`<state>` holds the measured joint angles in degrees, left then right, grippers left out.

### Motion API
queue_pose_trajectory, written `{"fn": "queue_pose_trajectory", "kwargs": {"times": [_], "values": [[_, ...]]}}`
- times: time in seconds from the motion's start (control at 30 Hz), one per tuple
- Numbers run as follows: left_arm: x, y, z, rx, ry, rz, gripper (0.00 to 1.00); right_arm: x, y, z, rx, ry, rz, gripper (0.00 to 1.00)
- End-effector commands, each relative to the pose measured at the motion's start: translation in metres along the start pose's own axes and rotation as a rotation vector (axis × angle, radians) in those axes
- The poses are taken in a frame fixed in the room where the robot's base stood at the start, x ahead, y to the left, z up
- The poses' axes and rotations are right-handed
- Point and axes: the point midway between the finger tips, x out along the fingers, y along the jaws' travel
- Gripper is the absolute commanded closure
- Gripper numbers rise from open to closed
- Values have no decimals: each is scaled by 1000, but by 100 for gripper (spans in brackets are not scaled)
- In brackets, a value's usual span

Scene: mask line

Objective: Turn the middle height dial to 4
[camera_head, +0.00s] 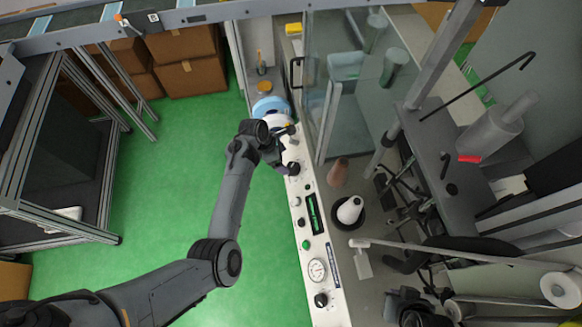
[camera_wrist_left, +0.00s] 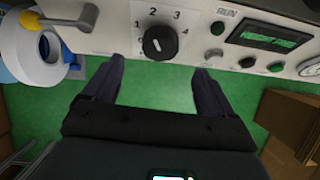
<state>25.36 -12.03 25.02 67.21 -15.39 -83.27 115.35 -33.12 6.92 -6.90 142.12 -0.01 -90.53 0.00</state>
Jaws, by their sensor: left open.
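A black round dial (camera_wrist_left: 160,42) with printed numbers 1 to 4 around it sits on the white control panel (camera_wrist_left: 110,38) in the left wrist view. A small light mark shows on its face, but I cannot tell for sure which number it points at. In the head view the dial (camera_head: 293,168) is on the panel beside my gripper. My left gripper (camera_wrist_left: 159,65) is open and empty; its two fingers stand apart on either side of the dial, short of it, with green floor showing between. In the head view the gripper (camera_head: 284,160) is partly hidden by its arm. My right gripper is out of view.
The panel also carries a display (camera_head: 314,213), buttons such as a green one (camera_head: 306,245), a gauge (camera_head: 317,269) and another black knob (camera_head: 321,299). Green floor is open before the panel.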

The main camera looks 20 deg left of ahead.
Motion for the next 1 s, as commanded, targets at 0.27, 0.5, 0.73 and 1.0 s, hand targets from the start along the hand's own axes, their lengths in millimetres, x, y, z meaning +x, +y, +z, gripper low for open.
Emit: {"fn": "queue_pose_trajectory", "kwargs": {"times": [0.27,0.5,0.73,1.0], "values": [[48,0,-1,2,2,-2,14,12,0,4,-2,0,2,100],[73,0,-1,2,2,-1,14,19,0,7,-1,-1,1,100],[79,0,0,1,1,0,14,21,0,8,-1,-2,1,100],[79,0,0,1,1,0,23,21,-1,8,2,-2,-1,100]]}}
